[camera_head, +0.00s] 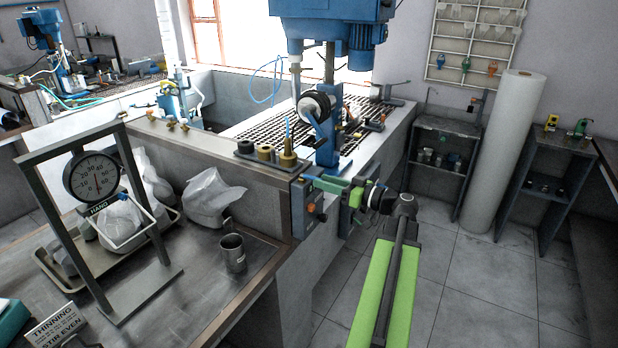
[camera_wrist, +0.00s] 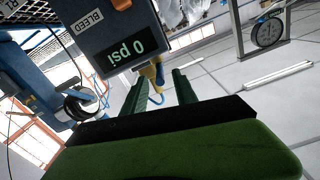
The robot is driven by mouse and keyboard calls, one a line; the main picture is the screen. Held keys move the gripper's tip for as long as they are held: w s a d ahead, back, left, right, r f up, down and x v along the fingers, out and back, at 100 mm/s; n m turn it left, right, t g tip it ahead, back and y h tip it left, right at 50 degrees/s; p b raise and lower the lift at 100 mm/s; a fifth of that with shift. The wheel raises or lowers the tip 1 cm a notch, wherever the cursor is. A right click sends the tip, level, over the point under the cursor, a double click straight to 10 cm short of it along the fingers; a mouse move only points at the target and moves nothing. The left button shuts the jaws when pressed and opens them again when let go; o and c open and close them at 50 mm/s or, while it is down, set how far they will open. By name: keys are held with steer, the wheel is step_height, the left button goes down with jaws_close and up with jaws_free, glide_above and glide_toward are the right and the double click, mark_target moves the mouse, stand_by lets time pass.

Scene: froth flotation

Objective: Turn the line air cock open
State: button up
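A dark control box (camera_head: 308,206) with an orange knob is fixed at the bench end. In the wrist view the box (camera_wrist: 110,42) shows a "0 psi" readout and a "BLEED" label. A small yellow part (camera_wrist: 158,73), which looks like the air cock, shows past the box's edge with a blue line below it. Its handle angle cannot be told. My gripper (camera_head: 322,184) is beside the top of the box in the head view. In the wrist view my gripper (camera_wrist: 159,75) has its two fingers apart, with the yellow part seen in the gap; contact cannot be told.
Brass and dark fittings (camera_head: 265,152) stand on the bench ledge above the box. A blue flotation machine (camera_head: 330,30) rises behind. A metal cup (camera_head: 232,252) and a hanging dial scale (camera_head: 92,176) are on the left bench. The tiled floor (camera_head: 470,290) at right is clear.

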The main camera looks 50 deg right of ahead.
mark_target(309, 177)
steer(key=x, duration=0.6)
steer(key=shift+s, duration=0.1)
steer(key=shift+c, duration=0.2)
jaws_close()
stand_by(1.0)
